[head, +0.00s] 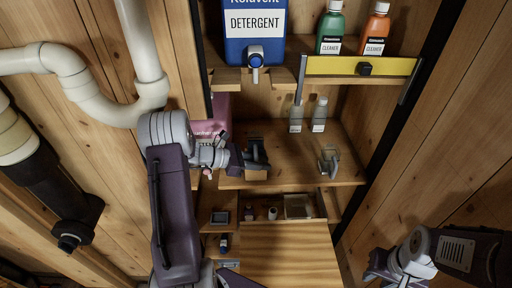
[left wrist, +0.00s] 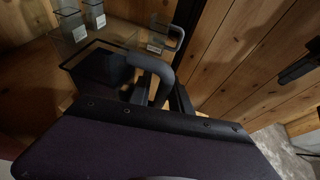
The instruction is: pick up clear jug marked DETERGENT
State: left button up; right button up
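A clear jug with a curved grey handle (left wrist: 160,72) is close in front of my left gripper in the left wrist view; its label is not readable there. In the head view my left gripper (head: 257,155) is at the middle shelf, over the front edge, and hides most of this jug. The fingers overlap the handle area; I cannot tell whether they are closed on it. Another small clear jug (head: 329,160) stands further right on that shelf, also in the left wrist view (left wrist: 163,38). My right gripper (head: 382,268) is low at the right, away from the shelves, its fingers unclear.
A big blue container labelled DETERGENT (head: 254,30) stands on the upper shelf. Green (head: 330,30) and orange (head: 375,32) cleaner bottles stand beside it, behind a yellow level (head: 345,66). Two small labelled bottles (head: 308,118) stand behind on the middle shelf. White pipes (head: 145,50) run left.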

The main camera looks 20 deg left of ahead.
pick_arm(q)
jog(key=shift+d+f, duration=0.2)
jog(key=shift+d, duration=0.1)
jog(key=shift+w, duration=0.2)
grip_shut()
dwell(1.0)
